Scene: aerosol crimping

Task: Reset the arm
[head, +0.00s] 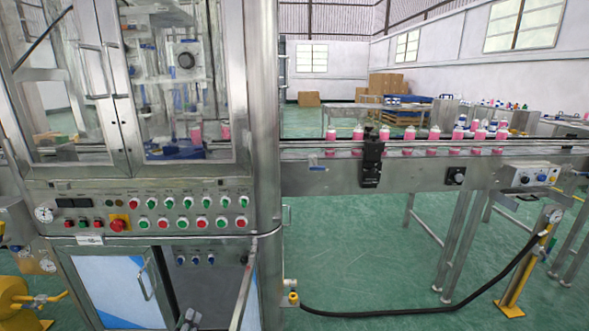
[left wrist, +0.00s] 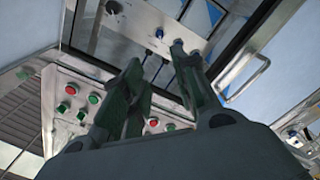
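My left gripper (left wrist: 157,62) fills the lower middle of the left wrist view. Its dark fingers stand apart with a gap between them, and nothing is seen held in it. Behind the fingers are the crimping machine's sloped control panel (left wrist: 75,95), with red and green buttons, and a framed door with a bar handle (left wrist: 243,82). I cannot tell whether the fingers touch the machine. In the head view I cannot clearly make out the left gripper. My right gripper shows in neither view.
The crimping machine (head: 262,120) fills the left of the head view, with a button panel (head: 150,205) and a red emergency stop (head: 118,223). A conveyor (head: 430,170) carries several pink bottles (head: 457,134) to the right. A black hose (head: 420,308) crosses the green floor (head: 360,250).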

